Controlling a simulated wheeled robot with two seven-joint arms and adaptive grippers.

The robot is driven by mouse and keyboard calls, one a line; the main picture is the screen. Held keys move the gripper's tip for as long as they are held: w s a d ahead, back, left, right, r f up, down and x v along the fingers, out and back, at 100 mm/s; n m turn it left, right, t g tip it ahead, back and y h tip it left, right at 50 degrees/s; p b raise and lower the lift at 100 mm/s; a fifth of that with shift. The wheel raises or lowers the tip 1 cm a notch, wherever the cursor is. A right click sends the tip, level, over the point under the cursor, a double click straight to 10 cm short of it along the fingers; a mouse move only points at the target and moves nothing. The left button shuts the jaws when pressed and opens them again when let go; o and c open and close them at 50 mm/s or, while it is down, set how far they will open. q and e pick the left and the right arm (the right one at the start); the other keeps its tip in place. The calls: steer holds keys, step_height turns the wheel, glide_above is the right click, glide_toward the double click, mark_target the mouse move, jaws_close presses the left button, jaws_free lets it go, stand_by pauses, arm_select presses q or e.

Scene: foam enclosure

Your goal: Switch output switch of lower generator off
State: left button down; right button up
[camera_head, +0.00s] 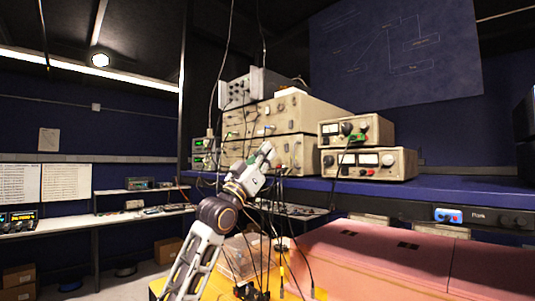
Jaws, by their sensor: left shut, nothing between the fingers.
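Two wide beige instruments are stacked on the blue bench, the upper one (300,108) directly on the lower one (298,150). They look like the generators, but I see no readable label. Knobs and small controls dot their fronts; I cannot make out which is the output switch or its position. My left gripper (268,147) is shut and empty, raised on my arm from below. In the picture it overlaps the front of the lower instrument and hides part of its panel. I cannot tell whether it touches. My right gripper is out of view.
Two smaller metered units (397,163) are stacked to the right. A grey instrument (238,92) sits on top, and small units with green displays (201,154) stand left. Black cables (302,255) hang below the bench. Pink cases (372,262) fill the lower right.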

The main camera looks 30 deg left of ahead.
arm_select(q)
steer(key=w+f+b+v, duration=0.1)
steer(key=b+v, duration=0.2)
steer(key=v, duration=0.5)
steer(key=shift+f+b, duration=0.35)
steer(key=shift+f, duration=0.15)
steer(key=shift+d, duration=0.1)
stand_by(0.4)
